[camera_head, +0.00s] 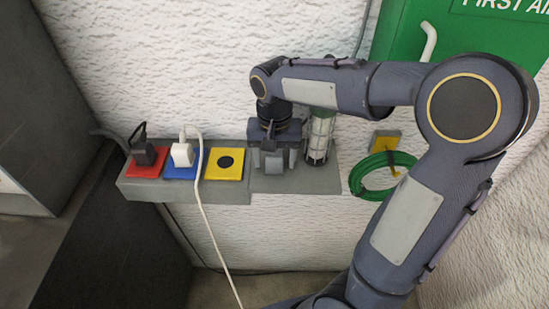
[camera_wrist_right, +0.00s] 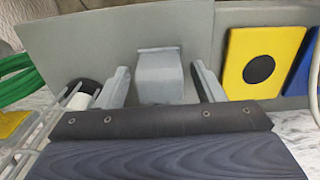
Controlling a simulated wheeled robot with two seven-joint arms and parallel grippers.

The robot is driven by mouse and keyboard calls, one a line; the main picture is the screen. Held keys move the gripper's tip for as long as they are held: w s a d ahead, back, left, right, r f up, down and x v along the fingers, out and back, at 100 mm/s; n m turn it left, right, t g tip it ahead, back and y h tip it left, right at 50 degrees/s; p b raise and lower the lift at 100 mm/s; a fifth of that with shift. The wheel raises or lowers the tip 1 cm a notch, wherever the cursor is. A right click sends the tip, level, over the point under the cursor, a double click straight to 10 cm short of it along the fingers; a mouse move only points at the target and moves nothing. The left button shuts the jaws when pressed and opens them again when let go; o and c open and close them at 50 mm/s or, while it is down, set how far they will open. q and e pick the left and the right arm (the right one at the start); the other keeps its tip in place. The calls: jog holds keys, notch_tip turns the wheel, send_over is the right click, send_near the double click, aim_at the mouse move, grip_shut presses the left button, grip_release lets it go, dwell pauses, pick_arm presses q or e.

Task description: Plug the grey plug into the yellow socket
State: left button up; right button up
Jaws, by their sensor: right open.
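The grey plug (camera_wrist_right: 160,76) stands on the grey ledge and shows between the fingers of my right gripper (camera_wrist_right: 161,86) in the right wrist view. The fingers are open, one on each side of the plug, with a gap to it on both sides. In the head view my right gripper (camera_head: 272,160) points down at the ledge, beside the yellow socket (camera_head: 238,171). The yellow socket, a square plate with a dark round hole, is empty; it also shows in the right wrist view (camera_wrist_right: 285,45). My left gripper is not in view.
A red socket (camera_head: 145,171) holds a black plug, and a blue socket (camera_head: 181,173) holds a white plug with a hanging cord. A caged lamp (camera_head: 319,138) stands close right of my gripper. A green cable coil (camera_head: 370,180) and a green first-aid cabinet (camera_head: 400,45) are further right.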

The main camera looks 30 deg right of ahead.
jog(key=c, duration=1)
jog(key=shift+r, duration=0.1)
jog(key=shift+r, duration=0.25)
notch_tip(320, 180, up, 2)
jog(key=shift+w+r, duration=0.1)
jog(key=s+a+r, duration=0.5)
jog(key=a+r, duration=0.5)
jog(key=a, duration=0.3)
jog(key=shift+b, duration=0.45)
jog(key=shift+w, duration=0.15)
